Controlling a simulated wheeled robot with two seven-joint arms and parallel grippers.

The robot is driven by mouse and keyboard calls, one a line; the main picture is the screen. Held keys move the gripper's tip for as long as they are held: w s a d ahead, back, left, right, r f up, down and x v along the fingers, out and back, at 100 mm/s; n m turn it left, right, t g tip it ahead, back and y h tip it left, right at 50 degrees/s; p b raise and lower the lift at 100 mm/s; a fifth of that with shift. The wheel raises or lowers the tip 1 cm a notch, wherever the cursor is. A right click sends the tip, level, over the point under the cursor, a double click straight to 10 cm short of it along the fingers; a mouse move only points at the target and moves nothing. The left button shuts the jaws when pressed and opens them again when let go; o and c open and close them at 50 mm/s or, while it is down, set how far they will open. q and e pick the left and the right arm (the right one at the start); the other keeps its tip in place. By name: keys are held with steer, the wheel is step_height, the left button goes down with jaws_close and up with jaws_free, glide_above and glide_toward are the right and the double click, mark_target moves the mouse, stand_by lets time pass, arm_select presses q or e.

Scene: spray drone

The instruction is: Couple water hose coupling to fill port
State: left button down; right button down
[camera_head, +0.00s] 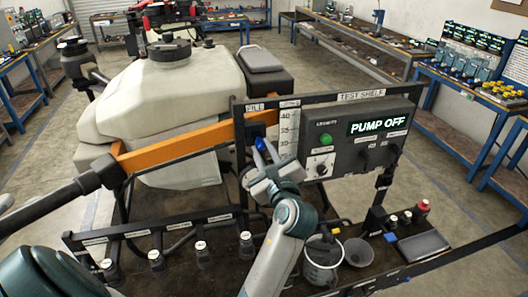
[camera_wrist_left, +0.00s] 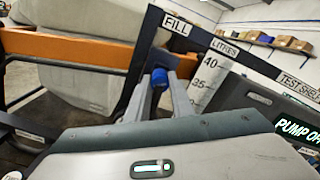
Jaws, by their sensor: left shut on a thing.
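My left gripper (camera_head: 265,155) is at the frame under the FILL label, its fingers shut on the blue water hose coupling (camera_head: 260,143). In the left wrist view the coupling (camera_wrist_left: 160,77) shows as a blue rounded end between the two grey fingertips (camera_wrist_left: 161,88). The dark fill port (camera_head: 257,129) is just beyond the coupling, below the FILL label, and is mostly hidden by it. The coupling looks close to the port; I cannot tell whether they touch. My right gripper is not in view.
A level scale (camera_head: 288,133) and the grey pump panel (camera_head: 346,146), reading PUMP OFF, stand right of the port. An orange beam (camera_head: 180,146) and white tank (camera_head: 170,85) lie left. A bucket (camera_head: 321,262) and small bottles stand on the shelf below.

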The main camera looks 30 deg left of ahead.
arm_select(q)
steer(key=shift+w+a+r, duration=0.1)
steer(key=shift+w+a, duration=0.25)
steer(key=shift+a, duration=0.15)
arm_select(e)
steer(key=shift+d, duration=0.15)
arm_select(q)
steer(key=c, duration=1.6)
jaws_free()
steer(key=shift+o, duration=0.7)
steer(key=shift+w, duration=0.1)
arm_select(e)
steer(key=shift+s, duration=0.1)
